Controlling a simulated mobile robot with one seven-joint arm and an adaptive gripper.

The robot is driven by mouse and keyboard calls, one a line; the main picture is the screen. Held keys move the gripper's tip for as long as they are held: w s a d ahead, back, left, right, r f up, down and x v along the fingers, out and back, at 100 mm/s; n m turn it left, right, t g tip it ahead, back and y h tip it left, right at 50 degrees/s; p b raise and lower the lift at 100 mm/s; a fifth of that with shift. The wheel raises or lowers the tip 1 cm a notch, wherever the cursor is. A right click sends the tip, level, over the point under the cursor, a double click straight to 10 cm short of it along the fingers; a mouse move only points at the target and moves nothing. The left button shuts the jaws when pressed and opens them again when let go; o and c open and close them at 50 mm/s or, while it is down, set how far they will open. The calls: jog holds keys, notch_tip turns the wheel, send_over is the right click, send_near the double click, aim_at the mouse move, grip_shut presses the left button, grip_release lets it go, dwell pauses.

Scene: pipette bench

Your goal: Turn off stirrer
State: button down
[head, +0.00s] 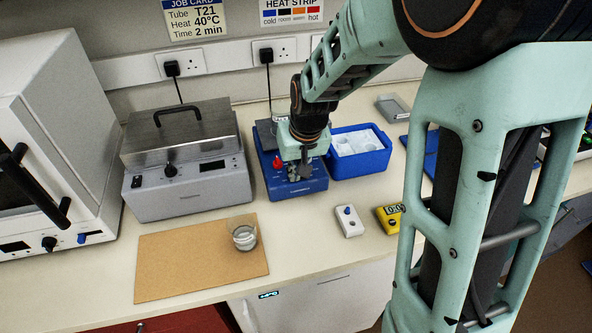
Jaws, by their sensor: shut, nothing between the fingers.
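The stirrer is a blue box (283,188) on the bench, behind and right of the cork mat. A red knob or switch (277,162) shows on its left side. A clear glass vessel (279,118) shows at its back, partly hidden by my arm. My gripper (305,173) points down over the right part of the stirrer's front and is shut with nothing in it. It hides that part of the stirrer. I cannot tell whether the fingertips touch it.
A blue tub (372,166) stands close right of the stirrer, and a grey water bath (190,199) stands left. A glass beaker (243,235) is on the cork mat (185,265). A white device (348,221) and a yellow meter (388,217) lie in front right.

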jog(key=shift+d, duration=0.15)
jog(key=shift+w+d+r, duration=0.1)
jog(key=shift+w+d, duration=0.1)
jog(key=shift+d, duration=0.4)
jog(key=shift+r+p, duration=0.45)
jog(key=shift+r, duration=0.1)
jog(key=r, duration=0.1)
jog(key=r+p, duration=0.2)
jog(key=r, duration=0.1)
jog(key=shift+a, duration=0.3)
jog(key=s+a+r, duration=0.1)
jog(key=s+r, duration=0.2)
jog(key=r, duration=0.5)
jog(key=shift+s+r+b, duration=0.15)
jog(key=shift+r+b, duration=0.05)
jog(key=shift+b, duration=0.2)
